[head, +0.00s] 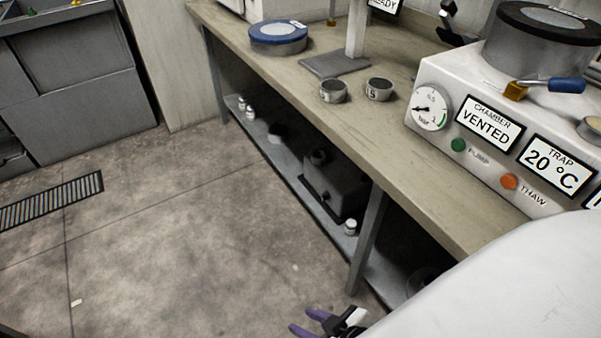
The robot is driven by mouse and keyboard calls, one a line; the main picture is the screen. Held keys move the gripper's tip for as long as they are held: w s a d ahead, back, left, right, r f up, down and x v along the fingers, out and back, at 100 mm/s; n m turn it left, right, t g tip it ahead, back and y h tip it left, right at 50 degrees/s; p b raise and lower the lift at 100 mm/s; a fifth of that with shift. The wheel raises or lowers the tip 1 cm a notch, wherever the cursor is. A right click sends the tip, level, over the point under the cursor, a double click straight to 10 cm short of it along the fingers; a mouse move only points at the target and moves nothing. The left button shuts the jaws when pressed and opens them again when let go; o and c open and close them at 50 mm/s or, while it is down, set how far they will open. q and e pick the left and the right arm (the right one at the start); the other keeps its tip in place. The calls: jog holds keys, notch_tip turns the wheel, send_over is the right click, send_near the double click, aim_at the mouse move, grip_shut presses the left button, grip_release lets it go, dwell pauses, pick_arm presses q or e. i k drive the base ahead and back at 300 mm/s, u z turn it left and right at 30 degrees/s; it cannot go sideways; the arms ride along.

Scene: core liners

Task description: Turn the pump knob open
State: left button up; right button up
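A white instrument box (448,88) stands on the bench at the right. Its front has a green round knob or button (458,145) labelled PUMP and an orange one (509,181) labelled THAW. A valve with a blue handle (567,85) and brass body (515,91) sits on top; the handle points right. The chamber display (489,123) reads VENTED. My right gripper (300,319) is at the bottom edge, low in front of the bench and far from the box. Its purple fingertips are apart, with nothing seen between them. My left gripper is out of view.
The bench top (400,152) holds two small metal cups (333,92), a blue-rimmed round container (278,40) and a stand (335,64). A dark pump-like unit (337,186) sits on the lower shelf. A bench leg (366,240) is near my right gripper. Floor at left is clear.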

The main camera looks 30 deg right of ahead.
aim_at(326, 197)
jog(key=i, duration=3.75)
jog(key=z, duration=3.7)
